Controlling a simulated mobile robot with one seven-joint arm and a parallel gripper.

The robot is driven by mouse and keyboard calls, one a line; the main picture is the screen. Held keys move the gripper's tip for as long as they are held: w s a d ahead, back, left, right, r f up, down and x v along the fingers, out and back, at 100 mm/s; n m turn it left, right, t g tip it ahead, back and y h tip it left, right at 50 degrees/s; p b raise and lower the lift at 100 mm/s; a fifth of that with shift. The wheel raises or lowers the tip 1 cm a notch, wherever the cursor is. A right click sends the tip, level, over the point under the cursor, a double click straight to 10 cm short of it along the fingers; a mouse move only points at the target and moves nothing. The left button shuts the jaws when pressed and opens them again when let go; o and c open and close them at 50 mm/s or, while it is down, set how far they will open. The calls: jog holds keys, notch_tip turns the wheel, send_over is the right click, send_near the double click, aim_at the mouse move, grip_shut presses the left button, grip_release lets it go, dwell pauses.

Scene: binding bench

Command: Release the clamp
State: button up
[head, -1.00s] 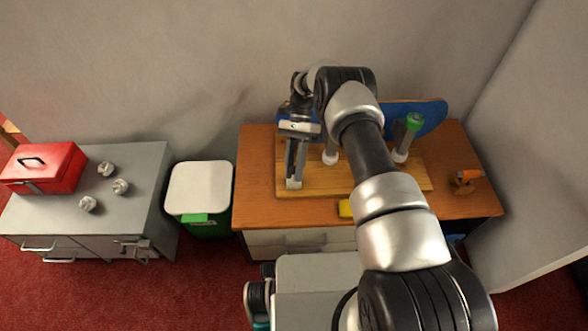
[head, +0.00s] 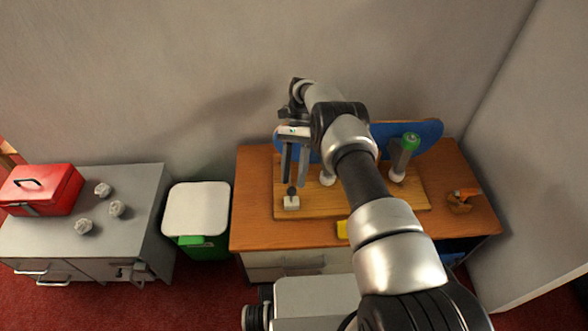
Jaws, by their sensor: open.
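My gripper (head: 295,181) is raised over the left part of the wooden board (head: 350,207). Its two dark fingers point down, apart and empty. Just below the fingertips stands a small pale block with a dark round knob on top (head: 291,201). It looks like a clamp, but I cannot tell for sure. To the right, a dark upright piece with a green top (head: 404,158) stands on a pale round foot. Another pale round foot (head: 327,178) shows between them, its upper part hidden by my arm. A curved blue panel (head: 427,132) stands behind.
The board lies on a wooden bench (head: 250,207). A yellow item (head: 342,229) is at the board's front edge, and an orange and brown tool (head: 461,200) lies at right. Left are a white-lidded green bin (head: 196,210) and a grey cabinet (head: 140,205) with a red box (head: 42,190).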

jog(key=shift+v, duration=1.2)
jog(key=shift+s, duration=0.1)
